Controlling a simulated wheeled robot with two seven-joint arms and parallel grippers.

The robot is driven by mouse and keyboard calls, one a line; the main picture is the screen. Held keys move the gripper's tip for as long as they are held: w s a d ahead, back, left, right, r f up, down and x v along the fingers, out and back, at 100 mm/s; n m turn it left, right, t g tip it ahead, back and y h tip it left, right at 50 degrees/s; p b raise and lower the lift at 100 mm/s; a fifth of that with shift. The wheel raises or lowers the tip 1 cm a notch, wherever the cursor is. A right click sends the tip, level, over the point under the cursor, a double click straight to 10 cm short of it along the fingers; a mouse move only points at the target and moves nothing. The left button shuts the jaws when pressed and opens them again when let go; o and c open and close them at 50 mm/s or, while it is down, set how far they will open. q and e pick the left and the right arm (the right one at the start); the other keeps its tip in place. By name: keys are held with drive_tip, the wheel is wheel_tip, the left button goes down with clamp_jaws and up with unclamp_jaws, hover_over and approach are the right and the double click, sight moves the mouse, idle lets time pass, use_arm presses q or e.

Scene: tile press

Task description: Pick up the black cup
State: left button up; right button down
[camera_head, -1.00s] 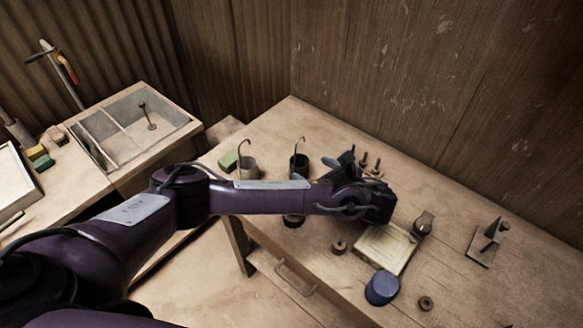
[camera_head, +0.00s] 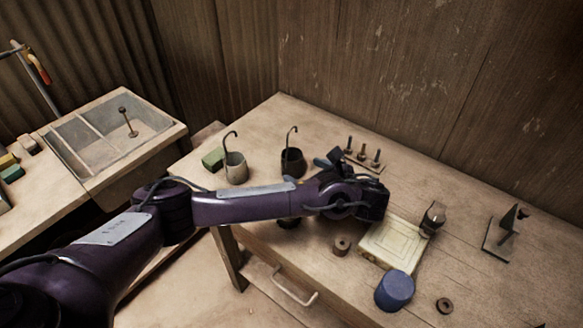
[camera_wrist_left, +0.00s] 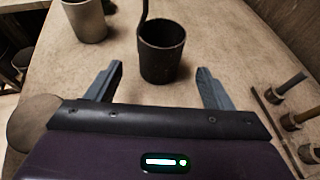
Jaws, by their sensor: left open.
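The black cup (camera_head: 293,163) stands upright on the wooden table, with a thin hooked rod rising from it. It also shows in the left wrist view (camera_wrist_left: 161,62), ahead of my left gripper (camera_wrist_left: 158,84) and roughly centred between the two fingers. The fingers are apart and empty, and the cup stands just beyond their tips. In the head view my left arm crosses in front of the table and its wrist is to the right of the cup; the fingers are mostly hidden there. My right gripper is not in view.
A grey cup (camera_head: 235,168) with a hooked rod stands left of the black cup, beside a green block (camera_head: 213,159). A stand with several pegs (camera_head: 363,157) is to the right. A cream press plate (camera_head: 391,244) and a blue cylinder (camera_head: 394,291) are nearer the front.

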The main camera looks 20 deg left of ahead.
sight(299, 165)
use_arm(q)
drive_tip(key=x, duration=0.2)
drive_tip(key=r+x, duration=0.1)
drive_tip(key=x, duration=0.1)
drive_tip(key=shift+w+a+f+b, duration=0.1)
drive_tip(key=shift+w+a+b, duration=0.05)
drive_tip(key=shift+a+b, duration=0.25)
drive_tip(key=shift+w+a+f, duration=0.1)
drive_tip(key=shift+a, duration=0.05)
drive_tip(key=c, duration=1.1)
